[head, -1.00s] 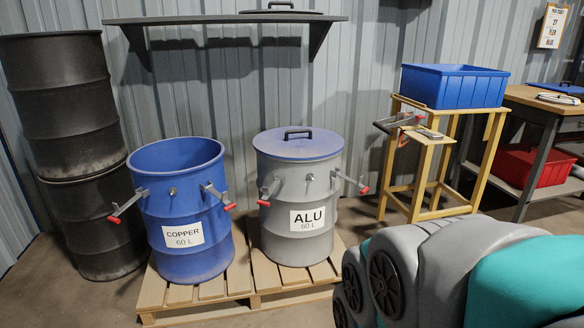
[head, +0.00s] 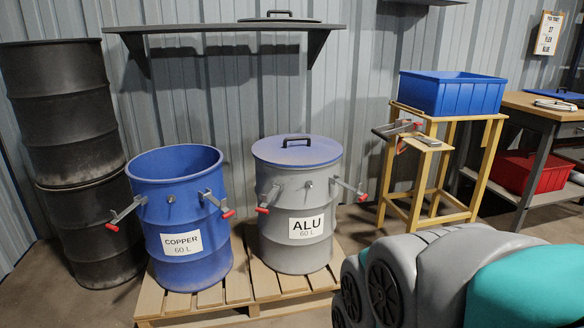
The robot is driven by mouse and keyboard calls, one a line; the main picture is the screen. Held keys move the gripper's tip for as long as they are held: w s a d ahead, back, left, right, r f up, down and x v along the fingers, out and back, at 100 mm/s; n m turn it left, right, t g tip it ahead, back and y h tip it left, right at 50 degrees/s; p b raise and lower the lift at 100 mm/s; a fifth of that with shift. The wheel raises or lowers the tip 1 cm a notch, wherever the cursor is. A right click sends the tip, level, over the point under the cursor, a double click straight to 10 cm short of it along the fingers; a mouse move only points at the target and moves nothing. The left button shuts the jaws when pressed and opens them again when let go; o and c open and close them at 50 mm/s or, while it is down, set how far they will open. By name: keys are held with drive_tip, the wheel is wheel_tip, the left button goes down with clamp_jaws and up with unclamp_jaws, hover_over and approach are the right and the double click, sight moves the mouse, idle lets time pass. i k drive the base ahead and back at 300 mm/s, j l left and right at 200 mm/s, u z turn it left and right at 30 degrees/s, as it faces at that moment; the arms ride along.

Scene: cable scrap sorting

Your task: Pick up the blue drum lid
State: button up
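A blue lid (head: 297,153) with a dark bar handle (head: 297,141) lies flat on top of the grey drum (head: 275,195) labelled "ALU 60 L". The blue drum (head: 170,205) labelled "COPPER 60 L" stands to its left with an open top. Clamps with red tips stick out from both drums. My gripper is not in view. Only a grey and teal part of my arm shows at the lower right, apart from the drums.
Both drums stand on a wooden pallet (head: 210,297). A wall shelf (head: 215,29) above holds a dark lid (head: 272,18). Stacked black drums (head: 62,110) stand left. A yellow stand (head: 441,148) with a blue bin (head: 452,95) stands right, beside a workbench (head: 530,103) with a red bin below.

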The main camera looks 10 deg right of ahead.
sight(294, 151)
drive_tip(key=z, duration=3.6)
drive_tip(key=u, duration=3.35)
drive_tip(key=i+l+z, duration=0.15)
drive_tip(key=i, duration=0.25)
drive_tip(key=i+j+z, duration=0.1)
drive_tip(key=i+z, duration=0.25)
drive_tip(key=i+j+z, duration=0.35)
drive_tip(key=i+l, duration=0.1)
